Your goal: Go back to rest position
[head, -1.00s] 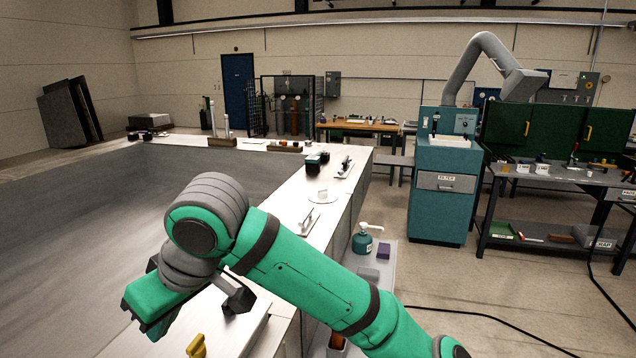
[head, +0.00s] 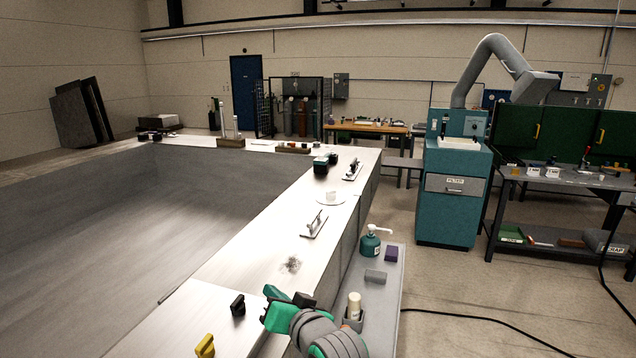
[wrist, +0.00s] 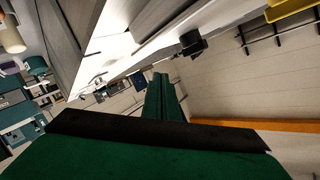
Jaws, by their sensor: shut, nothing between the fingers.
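My gripper shows at the bottom middle of the head view (head: 272,300), partly cut off with the folded arm at the frame's lower edge. In the wrist view its green fingers (wrist: 162,88) are together with nothing between them. It is close to the right edge of the pale metal worktop (head: 240,250), beside the grey side shelf (head: 388,310). No object is in its grasp.
A black handle (head: 238,306) and a yellow handle (head: 205,346) stand on the near worktop. A white-capped bottle (head: 354,306), a teal pump bottle (head: 370,242), a purple block (head: 391,254) and a grey block (head: 375,276) are on the side shelf. Open floor lies right.

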